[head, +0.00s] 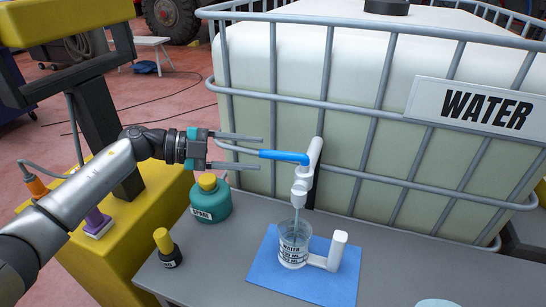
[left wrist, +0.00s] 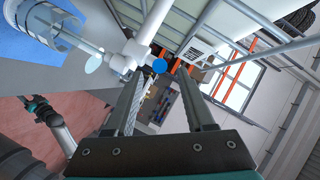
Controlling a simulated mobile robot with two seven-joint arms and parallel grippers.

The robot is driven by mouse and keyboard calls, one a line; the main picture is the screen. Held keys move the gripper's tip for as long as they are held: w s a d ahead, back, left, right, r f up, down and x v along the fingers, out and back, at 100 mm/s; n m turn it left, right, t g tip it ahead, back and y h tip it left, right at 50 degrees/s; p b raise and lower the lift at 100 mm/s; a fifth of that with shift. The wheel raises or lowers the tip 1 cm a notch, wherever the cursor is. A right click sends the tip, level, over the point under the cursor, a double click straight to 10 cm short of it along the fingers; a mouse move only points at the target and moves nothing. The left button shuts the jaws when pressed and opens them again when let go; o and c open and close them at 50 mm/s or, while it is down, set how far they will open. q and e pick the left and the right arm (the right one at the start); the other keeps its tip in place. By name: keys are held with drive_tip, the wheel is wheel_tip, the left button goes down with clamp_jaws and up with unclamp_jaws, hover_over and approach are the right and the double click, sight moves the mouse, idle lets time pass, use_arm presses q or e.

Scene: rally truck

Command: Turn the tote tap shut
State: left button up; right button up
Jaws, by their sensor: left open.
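The tote (head: 340,110) is a white tank in a grey cage. Its white tap (head: 303,180) carries a lever with a blue sleeve (head: 284,156), pointing left toward my arm. A thin stream of water (head: 296,217) runs from the spout into a clear jug (head: 293,243). My left gripper (head: 260,153) is open, one finger above the lever and one below. I cannot tell whether they touch it. In the left wrist view the lever's blue end (left wrist: 159,66) shows between the fingertips (left wrist: 160,72), beside the white tap (left wrist: 130,48). A blurred teal-and-white arm part shows lower left there.
The jug stands on a blue mat (head: 262,272) on a grey shelf (head: 200,270). A teal SPARE can (head: 210,203) and a small dark bottle with a yellow cap (head: 166,248) stand to its left. A WATER sign (head: 485,107) hangs on the cage.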

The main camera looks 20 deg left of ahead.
sight(261, 154)
use_arm(q)
drive_tip(key=x, duration=0.5)
drive_tip(key=shift+w+d+b, duration=0.15)
drive_tip(key=shift+b, duration=0.2)
clamp_jaws()
idle(1.1)
